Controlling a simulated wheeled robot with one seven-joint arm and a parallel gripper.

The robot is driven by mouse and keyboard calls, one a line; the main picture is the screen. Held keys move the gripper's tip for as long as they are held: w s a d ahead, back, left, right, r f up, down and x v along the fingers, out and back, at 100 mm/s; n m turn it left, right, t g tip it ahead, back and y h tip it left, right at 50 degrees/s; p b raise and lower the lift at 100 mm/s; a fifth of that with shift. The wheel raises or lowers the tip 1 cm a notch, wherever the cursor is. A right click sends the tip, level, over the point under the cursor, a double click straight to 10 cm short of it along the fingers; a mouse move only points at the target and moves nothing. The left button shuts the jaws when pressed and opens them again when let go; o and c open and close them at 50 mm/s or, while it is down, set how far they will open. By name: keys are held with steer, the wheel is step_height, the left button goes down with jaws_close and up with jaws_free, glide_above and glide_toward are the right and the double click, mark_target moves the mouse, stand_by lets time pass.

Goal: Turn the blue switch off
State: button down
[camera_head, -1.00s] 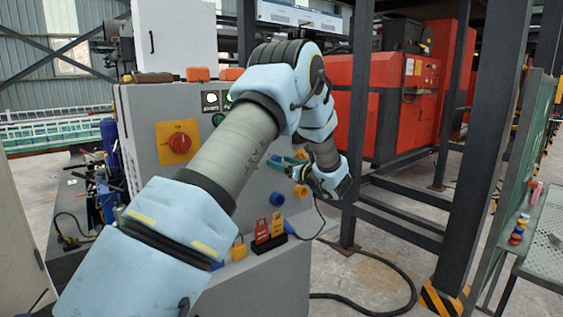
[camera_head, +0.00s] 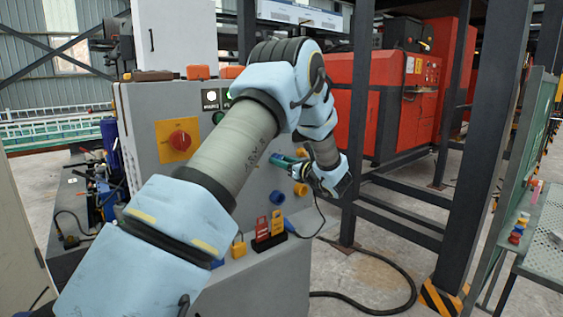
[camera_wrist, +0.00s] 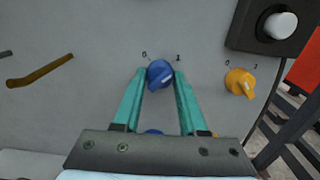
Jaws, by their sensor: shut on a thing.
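The blue switch (camera_wrist: 160,73) is a round knob on the grey panel, with a "0" mark at its upper left and a "1" mark at its upper right. My gripper (camera_wrist: 159,77) has its two teal fingers on either side of the knob and is shut on it. In the head view my gripper (camera_head: 288,161) reaches the panel's right part, and its fingers and wrist largely hide the switch. The exact setting of the knob is hard to tell.
A yellow knob (camera_wrist: 240,83) sits right of the switch, with a black-framed white button (camera_wrist: 282,26) above. Another blue knob (camera_head: 277,197) is lower on the panel. A red rotary handle (camera_head: 180,140) is further left. Dark steel posts (camera_head: 485,145) stand to the right.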

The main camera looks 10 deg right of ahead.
steer(key=shift+f+b, duration=0.1)
steer(key=shift+b, duration=0.3)
steer(key=n+b, duration=1.8)
steer(key=b, duration=1.3)
steer(key=shift+b, duration=0.35)
steer(key=shift+c, duration=2.3)
jaws_free()
